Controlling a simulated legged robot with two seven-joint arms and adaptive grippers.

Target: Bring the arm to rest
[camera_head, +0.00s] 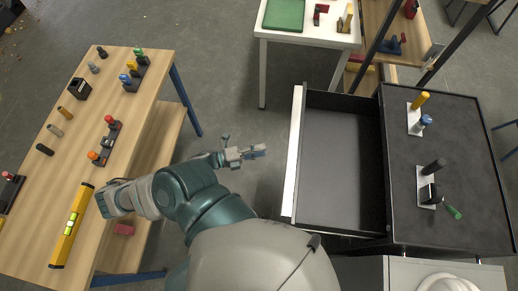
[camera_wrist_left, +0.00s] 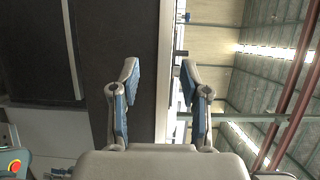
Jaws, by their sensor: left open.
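My left gripper (camera_head: 246,153) is in the middle of the head view, over the floor gap between the wooden workbench and the open drawer. It points right, toward the drawer's white front, apart from it in the picture. In the left wrist view my left gripper (camera_wrist_left: 158,75) shows two spread fingers with blue pads and nothing between them. My left arm (camera_head: 190,190) is bent at the lower middle of the head view. My right gripper is not in view.
The drawer (camera_head: 340,160) stands pulled out and empty beside a black-topped cabinet (camera_head: 470,160) holding several tools. The wooden workbench (camera_head: 140,85) at left carries a yellow level (camera_head: 72,225) and small tools. A white table (camera_head: 330,30) stands at the back. Grey floor (camera_head: 225,90) is clear between them.

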